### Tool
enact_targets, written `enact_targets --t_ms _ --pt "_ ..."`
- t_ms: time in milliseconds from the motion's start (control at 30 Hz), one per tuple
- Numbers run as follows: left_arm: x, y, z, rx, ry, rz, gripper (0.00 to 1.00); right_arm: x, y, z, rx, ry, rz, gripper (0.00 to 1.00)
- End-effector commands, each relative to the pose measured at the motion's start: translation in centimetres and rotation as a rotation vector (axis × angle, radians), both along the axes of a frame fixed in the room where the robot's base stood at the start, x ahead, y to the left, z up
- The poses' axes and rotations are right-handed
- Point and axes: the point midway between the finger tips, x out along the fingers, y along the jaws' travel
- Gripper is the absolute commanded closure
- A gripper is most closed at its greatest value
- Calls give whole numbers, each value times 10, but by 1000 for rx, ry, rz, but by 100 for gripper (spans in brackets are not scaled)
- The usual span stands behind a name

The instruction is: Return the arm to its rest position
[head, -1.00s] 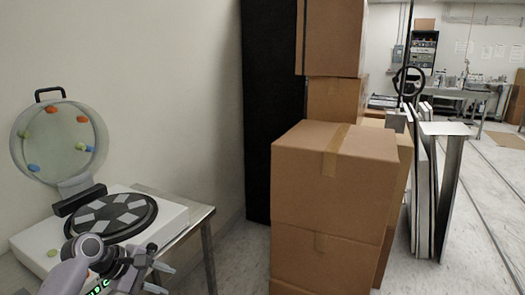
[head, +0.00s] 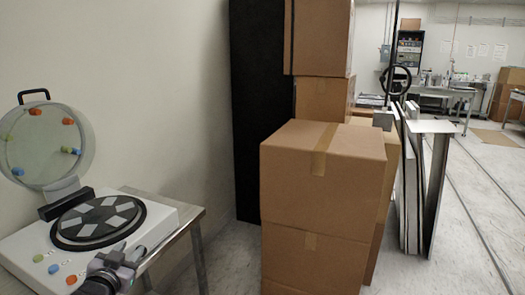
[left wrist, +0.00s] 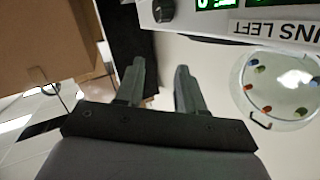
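My left arm comes in at the bottom left of the head view, with its gripper (head: 124,268) low in front of the white machine (head: 163,215). The left wrist view shows the gripper (left wrist: 160,72) open, its two dark fingers apart with nothing between them. The machine's round clear lid (head: 45,147) stands raised, with coloured knobs on it; it also shows in the left wrist view (left wrist: 282,95). A dark disc with grey patches (head: 98,219) lies on top of the machine. My right gripper is in neither view.
The machine stands on a metal table (head: 196,215) against the wall. Stacked cardboard boxes (head: 320,190) stand right of it, before a tall black panel (head: 258,110). White panels and a metal stand (head: 432,185) lean beyond. Floor at the right is open.

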Motion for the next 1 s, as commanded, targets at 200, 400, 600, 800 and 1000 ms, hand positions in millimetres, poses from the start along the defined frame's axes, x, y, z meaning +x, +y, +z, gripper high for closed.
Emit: enact_targets --t_ms 200,400,600,800,1000 --pt "-80 -44 -90 -58 148 -59 62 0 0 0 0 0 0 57" --pt "-166 -79 -148 -121 276 -95 62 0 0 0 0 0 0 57" --pt "-253 -107 -183 -193 398 -110 62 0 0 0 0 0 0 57" --pt "-310 -122 -194 -242 476 -109 62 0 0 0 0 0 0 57" --pt "-327 -127 -196 -257 500 -107 62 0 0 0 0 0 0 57"
